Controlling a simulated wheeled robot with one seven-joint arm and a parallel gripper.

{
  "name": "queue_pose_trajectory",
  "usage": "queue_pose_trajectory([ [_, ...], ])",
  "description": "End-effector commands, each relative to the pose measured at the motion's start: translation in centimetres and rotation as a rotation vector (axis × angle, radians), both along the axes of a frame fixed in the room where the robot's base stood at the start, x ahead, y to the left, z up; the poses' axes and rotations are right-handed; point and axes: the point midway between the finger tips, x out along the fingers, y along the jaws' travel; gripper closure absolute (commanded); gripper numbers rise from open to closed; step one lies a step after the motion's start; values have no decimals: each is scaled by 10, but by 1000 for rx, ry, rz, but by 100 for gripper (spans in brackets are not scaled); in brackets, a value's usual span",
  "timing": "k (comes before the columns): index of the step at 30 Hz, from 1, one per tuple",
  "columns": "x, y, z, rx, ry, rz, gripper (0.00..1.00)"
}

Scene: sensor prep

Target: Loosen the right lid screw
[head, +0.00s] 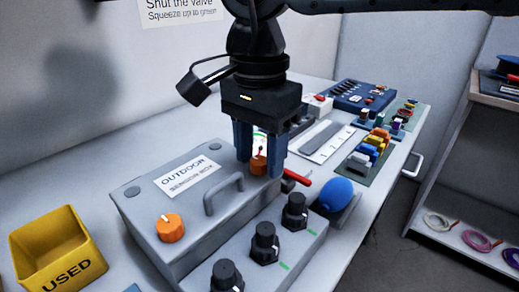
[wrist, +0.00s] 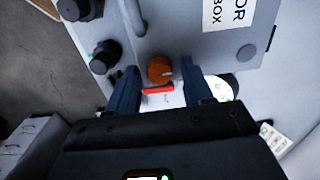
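The grey outdoor box (head: 140,190) has a lid with a label, a handle (head: 223,192) and two orange screws. The right lid screw (head: 259,165) is an orange knob at the lid's far right; it also shows in the wrist view (wrist: 160,69), with a pale mark on its top. The left lid screw (head: 170,228) is at the near left. My gripper (head: 259,168) points down over the right screw. It is open, with one blue finger on each side of the knob. In the wrist view a gap shows between the knob and each finger.
Several black knobs (head: 264,243) stand on a grey panel in front of the box. A blue ball (head: 337,194) and a red bar (head: 297,177) lie near the gripper. A yellow "USED" bin (head: 50,248) stands at left. Coloured parts fill the far bench.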

Motion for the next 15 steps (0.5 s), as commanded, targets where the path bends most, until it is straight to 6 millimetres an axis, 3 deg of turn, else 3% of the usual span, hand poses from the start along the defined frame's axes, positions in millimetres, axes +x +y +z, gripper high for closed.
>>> queue_pose_trajectory([
  [9, 0, 0, 2, 0, 0, 0, 45],
  [15, 0, 0, 27, 0, -1, -1, 45],
])
